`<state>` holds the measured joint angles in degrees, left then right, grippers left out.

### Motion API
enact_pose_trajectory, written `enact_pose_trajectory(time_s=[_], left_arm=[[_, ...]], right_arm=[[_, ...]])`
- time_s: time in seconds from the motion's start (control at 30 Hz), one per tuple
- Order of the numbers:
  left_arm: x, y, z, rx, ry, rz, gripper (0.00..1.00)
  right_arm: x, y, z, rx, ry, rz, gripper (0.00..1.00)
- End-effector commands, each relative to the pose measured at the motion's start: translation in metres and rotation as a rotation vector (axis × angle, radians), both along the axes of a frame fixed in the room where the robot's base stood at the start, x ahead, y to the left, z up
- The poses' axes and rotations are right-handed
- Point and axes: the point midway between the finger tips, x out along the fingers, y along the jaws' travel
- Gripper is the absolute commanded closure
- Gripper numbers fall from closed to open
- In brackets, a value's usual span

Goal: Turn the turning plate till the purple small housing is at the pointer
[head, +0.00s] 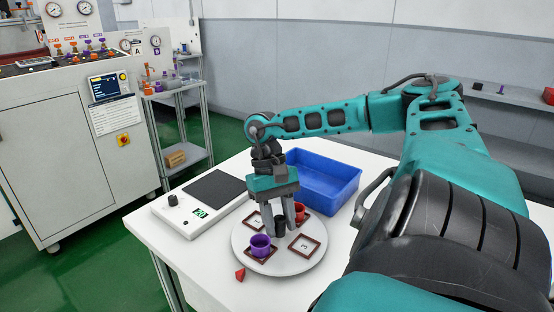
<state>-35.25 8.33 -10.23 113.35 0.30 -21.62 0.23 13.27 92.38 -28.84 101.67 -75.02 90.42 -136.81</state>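The round pale turning plate (308,266) lies on the white table. The purple small housing (260,246) stands upright in a brown square frame at the plate's front left. The red pointer (240,274) lies on the table just off the plate's front-left edge. The purple housing's frame is the one closest to it, roughly in line. My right gripper (280,231) points down over the plate's middle, its fingers apart on either side of a dark knob (280,229). I cannot tell whether they press on it. My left gripper is not in view.
A red housing (299,212) stands on the plate behind the gripper, partly hidden. Brown frames marked with numbers, one marked 3 (304,246), are empty. A blue bin (322,180) is behind the plate. A scale (201,204) with a green display is at left.

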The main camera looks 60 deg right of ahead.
Motion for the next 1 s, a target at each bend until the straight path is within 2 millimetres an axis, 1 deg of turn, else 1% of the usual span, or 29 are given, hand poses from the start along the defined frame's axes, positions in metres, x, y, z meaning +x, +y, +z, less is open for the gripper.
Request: enact_pose_trajectory(time_s=[0.07,0.17,0.4,0.57,0.6,0.8,1.0], left_arm=[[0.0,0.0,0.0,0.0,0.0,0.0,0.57],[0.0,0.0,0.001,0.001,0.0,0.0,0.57],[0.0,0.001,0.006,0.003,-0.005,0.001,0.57],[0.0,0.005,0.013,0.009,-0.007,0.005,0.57],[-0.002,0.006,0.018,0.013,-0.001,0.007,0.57],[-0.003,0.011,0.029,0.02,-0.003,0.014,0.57],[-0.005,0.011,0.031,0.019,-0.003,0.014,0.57]], right_arm=[[0.003,-0.002,0.006,0.0,-0.004,-0.002,0.62],[0.008,-0.005,0.022,0.0,-0.006,-0.002,0.62],[0.026,-0.016,0.072,0.005,-0.011,-0.001,0.62],[0.035,-0.022,0.103,0.005,-0.009,-0.001,0.62],[0.035,-0.024,0.108,0.001,-0.005,-0.002,0.62],[0.039,-0.027,0.118,0.001,-0.005,-0.002,0.62],[0.04,-0.028,0.118,0.001,-0.004,-0.001,0.62]])
